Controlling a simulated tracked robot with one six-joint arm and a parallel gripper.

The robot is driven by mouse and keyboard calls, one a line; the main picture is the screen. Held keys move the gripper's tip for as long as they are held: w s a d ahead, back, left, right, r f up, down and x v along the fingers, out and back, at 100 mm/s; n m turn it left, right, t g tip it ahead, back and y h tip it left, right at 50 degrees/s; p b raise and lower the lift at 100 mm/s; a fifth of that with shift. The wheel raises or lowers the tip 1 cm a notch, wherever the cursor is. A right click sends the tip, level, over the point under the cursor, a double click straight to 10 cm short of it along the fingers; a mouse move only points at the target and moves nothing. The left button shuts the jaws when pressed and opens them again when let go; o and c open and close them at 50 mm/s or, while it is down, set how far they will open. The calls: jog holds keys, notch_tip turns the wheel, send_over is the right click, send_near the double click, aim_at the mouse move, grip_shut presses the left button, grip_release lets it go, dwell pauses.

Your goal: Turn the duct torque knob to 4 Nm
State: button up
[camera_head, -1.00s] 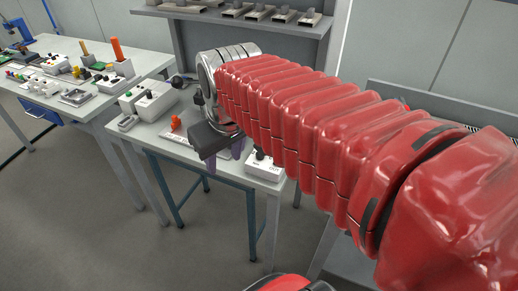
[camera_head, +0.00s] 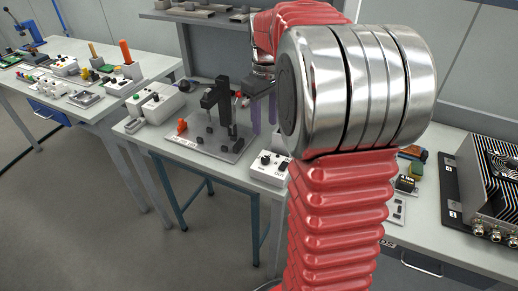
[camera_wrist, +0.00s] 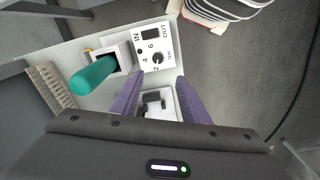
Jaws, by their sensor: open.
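The white torque box (camera_wrist: 152,44) is in the upper middle of the wrist view, with IN and OUT labels and a dark window. Its black knob (camera_wrist: 157,59) has the numbers 2, 4 and 6 around it; the pointer is too small to read. In the head view the box (camera_head: 268,169) stands at the bench's front edge, left of my arm. My gripper (camera_wrist: 160,76) is open and empty, its purple fingers apart, with the knob just beyond the tips in the picture. In the head view my gripper (camera_head: 265,124) is behind the box, apparently above the bench.
A teal handle (camera_wrist: 92,78) rises from a white holder left of the box. A brush (camera_wrist: 50,90) lies farther left. A grey board (camera_head: 205,138) with black posts and an orange part (camera_head: 182,126) stand left of my gripper. A side bench (camera_head: 85,85) holds several small devices.

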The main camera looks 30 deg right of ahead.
aim_at(265, 158)
jog(key=shift+w+d+f, duration=0.1)
jog(key=shift+d+f, duration=0.05)
jog(key=shift+d, duration=0.2)
jog(key=shift+f, duration=0.1)
notch_tip(265, 158, down, 14)
jog(key=shift+r, duration=0.2)
dwell(0.5)
grip_shut()
dwell(0.5)
